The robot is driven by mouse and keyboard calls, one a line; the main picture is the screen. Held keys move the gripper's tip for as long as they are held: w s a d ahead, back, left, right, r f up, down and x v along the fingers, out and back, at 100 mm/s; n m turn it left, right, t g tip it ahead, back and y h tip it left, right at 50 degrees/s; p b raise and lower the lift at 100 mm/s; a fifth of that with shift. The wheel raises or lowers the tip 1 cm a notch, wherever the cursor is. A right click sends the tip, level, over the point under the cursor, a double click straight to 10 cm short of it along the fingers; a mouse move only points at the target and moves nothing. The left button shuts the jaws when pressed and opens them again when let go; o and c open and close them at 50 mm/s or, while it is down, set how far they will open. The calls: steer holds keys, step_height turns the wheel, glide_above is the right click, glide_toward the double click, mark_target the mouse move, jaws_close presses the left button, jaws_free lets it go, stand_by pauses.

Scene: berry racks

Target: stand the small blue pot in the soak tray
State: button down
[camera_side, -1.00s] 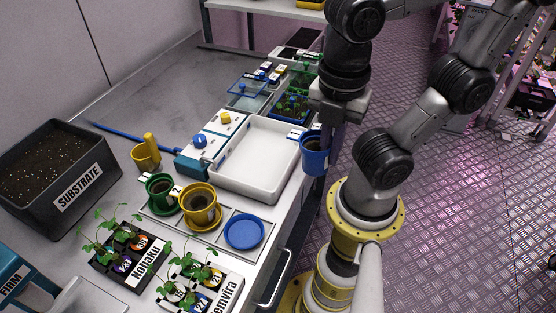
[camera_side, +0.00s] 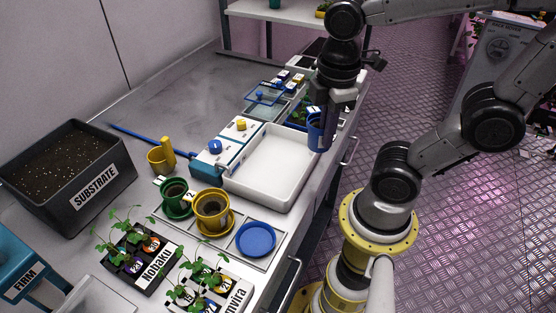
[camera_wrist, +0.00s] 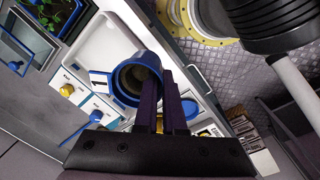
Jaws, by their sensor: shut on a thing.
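The small blue pot (camera_side: 316,133) is held in my gripper (camera_side: 327,118), which is shut on its rim. The pot looks upright and hangs in the air near the back right corner of the white soak tray (camera_side: 268,165). The tray is empty where I can see it. In the wrist view the pot (camera_wrist: 125,88) shows dark contents and a label, and it covers part of the soak tray (camera_wrist: 103,45). My fingers (camera_wrist: 172,105) are at the pot's wall. The pot's exact height above the tray is hard to tell.
Blue-knobbed and yellow-knobbed units (camera_side: 228,145) line the tray's left side. Green (camera_side: 174,198) and yellow (camera_side: 211,212) pots and an empty blue saucer (camera_side: 256,240) stand in front. Seedling trays (camera_side: 298,110) lie behind. The bench edge runs along the right.

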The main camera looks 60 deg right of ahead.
steer(key=w+f, duration=0.2)
steer(key=w, duration=0.1)
steer(key=w+f, duration=0.5)
steer(key=w, duration=0.1)
steer(key=shift+w+d+f, duration=0.15)
steer(key=shift+w+f, duration=0.35)
steer(key=shift+f, duration=0.8)
steer(key=shift+w+f, duration=0.1)
steer(key=shift+f, duration=0.8)
steer(key=c, duration=1)
jaws_free()
steer(key=shift+f, duration=0.1)
